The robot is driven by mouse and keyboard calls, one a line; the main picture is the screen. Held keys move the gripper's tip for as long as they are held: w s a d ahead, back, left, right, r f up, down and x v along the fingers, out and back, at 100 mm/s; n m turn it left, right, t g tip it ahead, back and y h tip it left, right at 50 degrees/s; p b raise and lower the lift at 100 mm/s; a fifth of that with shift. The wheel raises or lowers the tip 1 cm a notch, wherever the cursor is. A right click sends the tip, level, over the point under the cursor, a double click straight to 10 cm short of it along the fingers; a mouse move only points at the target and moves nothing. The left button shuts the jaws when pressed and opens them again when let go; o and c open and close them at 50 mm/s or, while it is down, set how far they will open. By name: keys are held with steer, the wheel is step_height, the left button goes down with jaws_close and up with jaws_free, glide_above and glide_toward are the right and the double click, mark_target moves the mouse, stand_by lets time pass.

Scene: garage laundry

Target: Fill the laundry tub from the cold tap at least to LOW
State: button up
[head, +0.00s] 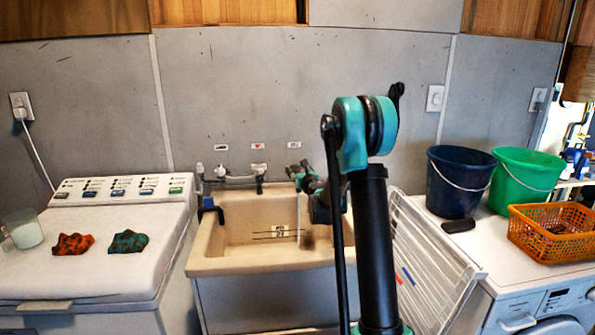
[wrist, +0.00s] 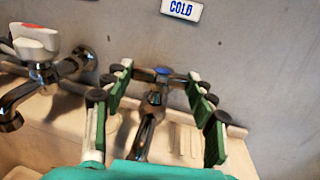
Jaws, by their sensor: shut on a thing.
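The beige laundry tub (head: 228,265) stands against the grey wall in the head view. Dark level lines and a small label (head: 280,231) show on its inner wall; I see no clear water surface, and the lettering is too small to read. My gripper (head: 303,177) is at the wall under the rightmost label. In the wrist view my gripper (wrist: 160,76) has its green-padded fingers on either side of the cold tap (wrist: 153,108), below the COLD sign (wrist: 181,9). It is shut on the tap's handle, whose blue mark shows between the fingers. The spout's outlet is hidden.
Another tap with a red-marked knob (wrist: 36,40) is to the left in the wrist view. A white drying rack (head: 432,265) stands right of the tub. A blue bucket (head: 458,182), green bucket (head: 524,182) and orange basket (head: 555,232) sit on the right-hand machine.

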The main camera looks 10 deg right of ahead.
steer(key=n+g+y, duration=0.1)
steer(key=n+y, duration=0.1)
steer(key=y, duration=0.1)
steer(key=n+g+y, duration=0.1)
steer(key=n+y, duration=0.1)
steer(key=n+g+y, duration=0.2)
steer(key=y, duration=0.1)
steer(key=shift+w+d+y, duration=0.25)
steer(key=shift+d+y, duration=0.05)
steer(key=shift+d, duration=0.1)
steer(key=shift+w+n+g+y, duration=0.1)
steer(key=shift+n+g+y, duration=1.95)
steer(key=shift+g, duration=0.45)
steer(key=shift+n+g, duration=0.25)
steer(key=shift+g, duration=0.05)
steer(key=o, duration=1.2)
steer(key=v, duration=1.2)
steer(key=shift+c, duration=0.4)
